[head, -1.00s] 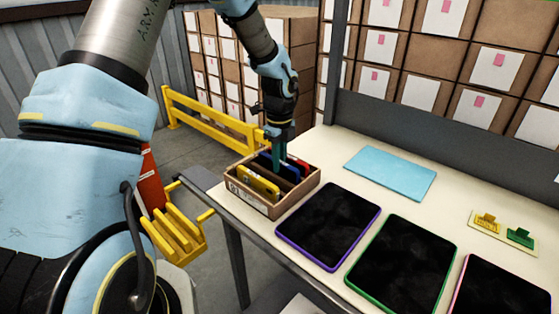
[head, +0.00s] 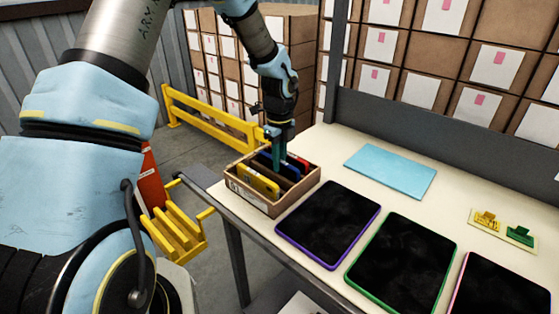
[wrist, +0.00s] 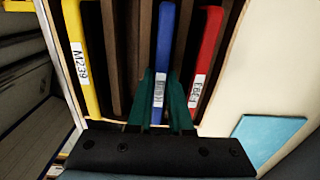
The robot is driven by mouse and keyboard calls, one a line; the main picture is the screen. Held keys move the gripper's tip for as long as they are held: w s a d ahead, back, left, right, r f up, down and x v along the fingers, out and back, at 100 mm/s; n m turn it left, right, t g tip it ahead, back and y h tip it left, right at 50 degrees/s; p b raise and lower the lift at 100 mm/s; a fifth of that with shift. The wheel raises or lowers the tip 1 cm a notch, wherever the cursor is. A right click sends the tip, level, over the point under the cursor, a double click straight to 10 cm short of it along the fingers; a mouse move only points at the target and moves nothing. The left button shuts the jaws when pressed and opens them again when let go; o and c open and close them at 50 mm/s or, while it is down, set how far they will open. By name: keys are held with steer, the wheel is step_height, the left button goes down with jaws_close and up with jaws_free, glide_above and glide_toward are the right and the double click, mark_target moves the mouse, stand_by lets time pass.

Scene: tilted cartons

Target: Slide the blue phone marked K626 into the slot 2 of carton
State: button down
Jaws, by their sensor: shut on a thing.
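The carton (head: 262,207) is an open brown box with dark dividers at the table's left corner. The blue phone (wrist: 164,45) stands on edge in the carton between dividers; its white label shows in the wrist view but is too blurred to read. My gripper (wrist: 161,80) has its green fingers on both sides of the blue phone and is shut on it. In the head view my gripper (head: 280,166) reaches down into the carton. A yellow phone marked M239 (wrist: 82,30) stands left of the blue one, and a red phone (wrist: 208,40) stands right. The slot numbers cannot be read.
Tablets with purple (head: 328,224), green (head: 402,262) and pink (head: 505,290) rims lie right of the carton. A light blue sheet (head: 391,172) lies behind them. Small yellow and green pieces (head: 503,231) lie at the right. A yellow rail (head: 212,120) stands beyond the table.

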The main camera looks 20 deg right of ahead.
stand_by(0.3)
steer(key=c, duration=0.8)
jaws_free()
steer(key=shift+o, duration=0.2)
step_height(320, 180, up, 11)
steer(key=b, duration=0.1)
steer(key=shift+b, duration=0.35)
step_height(320, 180, up, 7)
steer(key=p, duration=0.7)
steer(key=shift+f, duration=0.1)
